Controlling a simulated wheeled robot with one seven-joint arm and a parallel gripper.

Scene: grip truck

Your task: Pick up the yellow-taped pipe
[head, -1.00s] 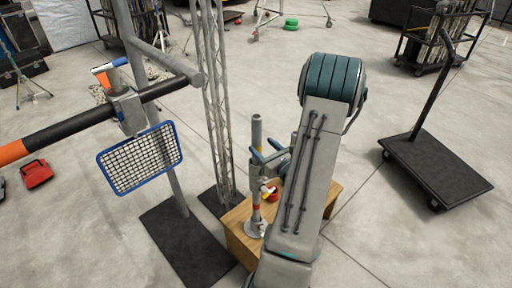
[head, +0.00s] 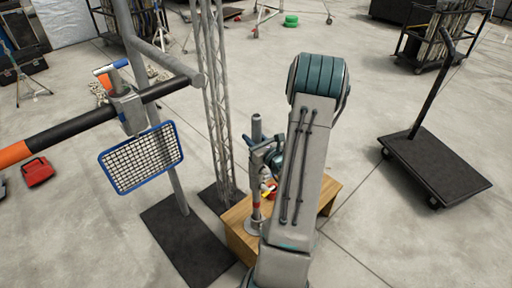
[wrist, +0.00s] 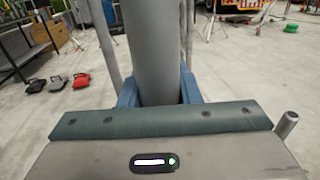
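An upright grey pipe (head: 257,127) stands on a round base on the wooden box. Small red and yellow patches show low on it, too small to tell which is tape. In the wrist view a thick plain grey pipe (wrist: 155,45) rises between the blue fingers of my gripper (wrist: 158,88). No yellow tape shows on that stretch. One finger is on each side of the pipe, with no clear gap. Whether they press on it I cannot tell. In the head view my gripper (head: 266,148) is at the pipe's upper part, partly hidden by my arm.
The wooden box (head: 238,240) stands under the pipe. A lattice truss (head: 217,110) and a stand with a blue-framed mesh (head: 141,158) are close on the left. A flat cart (head: 437,167) stands at the right. Floor between box and cart is clear.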

